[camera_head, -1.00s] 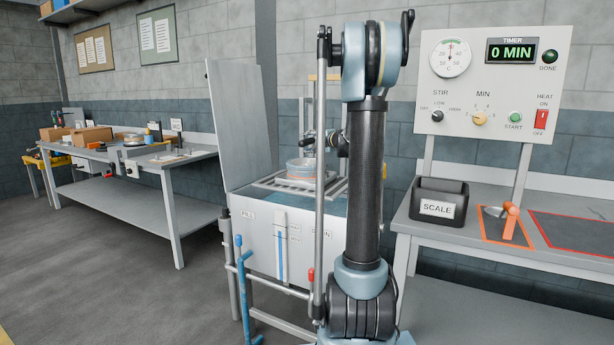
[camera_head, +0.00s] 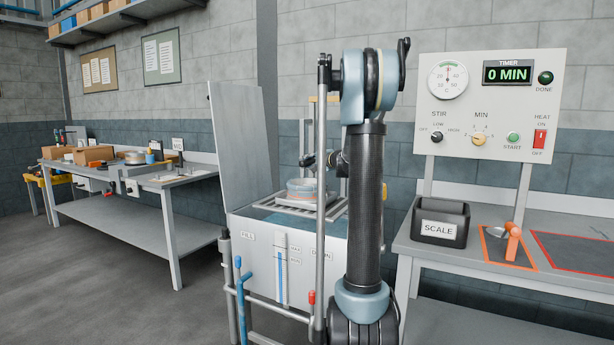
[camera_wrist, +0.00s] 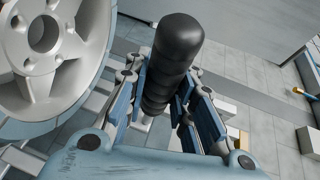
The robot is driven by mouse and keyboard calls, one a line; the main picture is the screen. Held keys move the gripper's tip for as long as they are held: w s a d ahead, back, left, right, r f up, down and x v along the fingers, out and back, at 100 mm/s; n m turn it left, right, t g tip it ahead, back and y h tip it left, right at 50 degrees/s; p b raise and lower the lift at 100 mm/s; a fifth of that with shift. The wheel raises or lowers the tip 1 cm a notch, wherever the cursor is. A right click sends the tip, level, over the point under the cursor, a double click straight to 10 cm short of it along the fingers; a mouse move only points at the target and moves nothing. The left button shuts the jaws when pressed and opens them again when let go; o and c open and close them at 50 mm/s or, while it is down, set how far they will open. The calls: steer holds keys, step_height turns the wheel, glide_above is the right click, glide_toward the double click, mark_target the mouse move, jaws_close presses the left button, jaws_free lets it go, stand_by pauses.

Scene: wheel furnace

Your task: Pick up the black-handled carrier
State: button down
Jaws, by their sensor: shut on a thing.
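The carrier's thick black ribbed handle (camera_wrist: 178,48) fills the middle of the wrist view. My gripper (camera_wrist: 165,92) is shut on it, with blue-grey finger pads on both sides. A grey spoked wheel (camera_wrist: 60,45) shows large at the left of the wrist view, beside the handle; how it joins the carrier is not visible. In the head view a round grey wheel-like piece (camera_head: 303,188) sits at the top of the open tank (camera_head: 265,262). My arm stands in front and hides much of the tank's right side and most of my gripper.
The tank's tall lid (camera_head: 243,145) stands raised at its left. A workbench (camera_head: 165,190) stands left. Floor between is clear.

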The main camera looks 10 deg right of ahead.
step_height(320, 180, up, 10)
steer(key=shift+f, duration=0.15)
stand_by(0.4)
stand_by(1.8)
